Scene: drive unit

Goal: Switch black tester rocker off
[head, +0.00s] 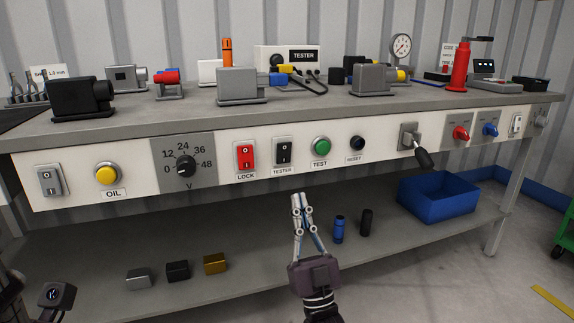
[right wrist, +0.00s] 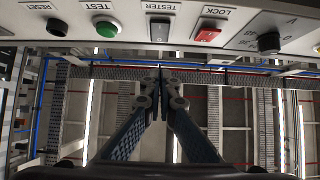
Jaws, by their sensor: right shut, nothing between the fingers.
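The black tester rocker (head: 284,152) sits on the white front panel above the label TESTER, between the red LOCK rocker (head: 245,158) and the green TEST button (head: 321,145). It also shows in the right wrist view (right wrist: 159,28), just beyond my fingertips. I cannot tell which side of the rocker is pressed in. My right gripper (head: 298,198) is shut and empty, pointing up, below the panel and slightly right of the tester rocker. In the right wrist view its fingertips (right wrist: 160,72) meet below the rocker, apart from it. My left gripper is not clearly visible.
A black RESET button (head: 357,143) and a lever (head: 422,158) are to the right. A voltage dial (head: 185,166) and yellow OIL button (head: 107,174) are left. The lower shelf holds several blocks, two small cylinders and a blue bin (head: 437,199).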

